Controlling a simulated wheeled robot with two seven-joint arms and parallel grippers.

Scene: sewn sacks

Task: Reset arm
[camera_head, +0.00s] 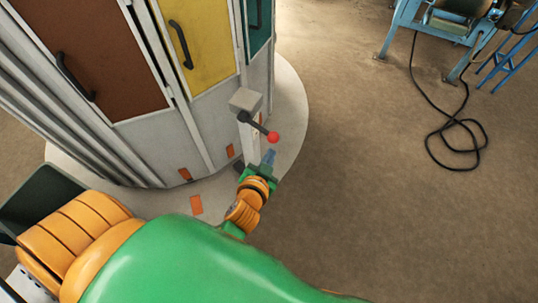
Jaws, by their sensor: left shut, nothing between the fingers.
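My left arm, green and orange, reaches in from the lower left across the bottom of the view. Its left gripper (268,158) is small in the picture and sits just below a lever with a red ball knob (273,138). The gripper is shut with nothing in it. In the picture the fingertips are close to the knob; I cannot tell whether they touch. The lever's dark handle joins a grey post (246,118) in front of the cabinet. My right gripper is not in view.
A tall round cabinet with brown (92,55), yellow (200,40) and teal (258,22) doors stands on a pale round base (290,100). A blue machine frame (432,32) stands at the upper right, with a black cable (458,122) on the floor.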

